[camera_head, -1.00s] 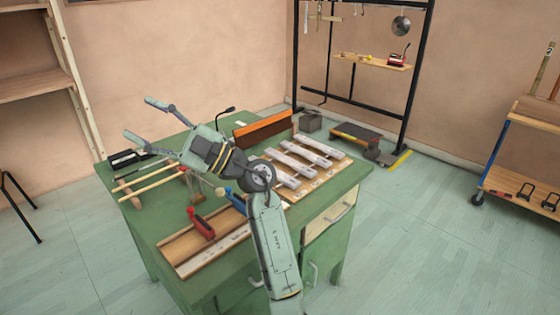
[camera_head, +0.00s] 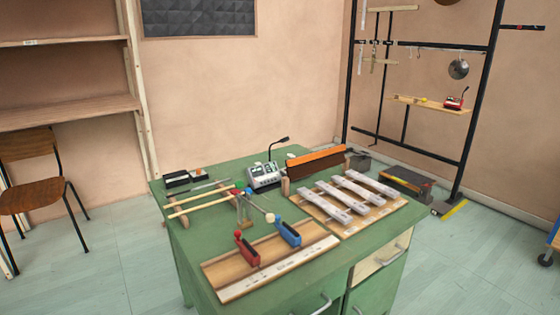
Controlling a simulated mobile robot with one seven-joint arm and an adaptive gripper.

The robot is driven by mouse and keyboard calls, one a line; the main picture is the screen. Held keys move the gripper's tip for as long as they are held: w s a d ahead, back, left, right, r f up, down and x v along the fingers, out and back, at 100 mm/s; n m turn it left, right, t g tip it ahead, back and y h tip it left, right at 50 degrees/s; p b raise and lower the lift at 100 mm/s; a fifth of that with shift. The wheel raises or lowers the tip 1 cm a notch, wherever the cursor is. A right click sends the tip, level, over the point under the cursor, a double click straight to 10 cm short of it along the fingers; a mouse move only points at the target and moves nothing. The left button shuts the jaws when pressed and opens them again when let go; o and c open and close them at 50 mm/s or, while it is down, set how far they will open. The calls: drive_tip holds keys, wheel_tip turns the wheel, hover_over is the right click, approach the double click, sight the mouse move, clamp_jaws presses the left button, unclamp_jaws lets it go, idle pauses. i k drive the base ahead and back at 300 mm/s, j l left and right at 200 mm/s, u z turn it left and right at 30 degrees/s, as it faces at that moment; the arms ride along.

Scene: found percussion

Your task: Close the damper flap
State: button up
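A long brown board with an orange face (camera_head: 317,160) stands on edge at the back right of the green table (camera_head: 222,255). It looks like the damper flap, raised behind a set of pale metal bars (camera_head: 345,198) on a wooden base. It does not lie on the bars. A post stands at its left end; its hinge is too small to make out. My gripper is not in view, and nothing of my arm shows over the table.
A red clamp-like piece (camera_head: 247,250) and a blue one (camera_head: 288,234) stand on a wooden board at the table's front. Mallets or sticks (camera_head: 205,203) lie on a rack at left. A grey device (camera_head: 264,176) with a bent microphone stands beside the flap.

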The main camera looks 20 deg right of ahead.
sight(316, 161)
drive_tip(key=i+j+u, duration=0.1)
drive_tip(key=u, duration=0.7)
drive_tip(key=i+u, duration=0.15)
drive_tip(key=u, duration=0.25)
drive_tip(key=i, duration=3)
drive_tip(key=i+z, duration=0.1)
drive_tip(key=i, duration=0.35)
drive_tip(key=i+j+z, duration=0.1)
drive_tip(key=i, duration=0.35)
drive_tip(key=i+j+z, duration=0.1)
drive_tip(key=i, duration=0.3)
drive_tip(key=j+z, duration=0.1)
drive_tip(key=z, duration=3.75)
drive_tip(key=i+j, duration=0.1)
drive_tip(key=j, duration=0.3)
drive_tip(key=i+j, duration=0.15)
drive_tip(key=j, duration=0.25)
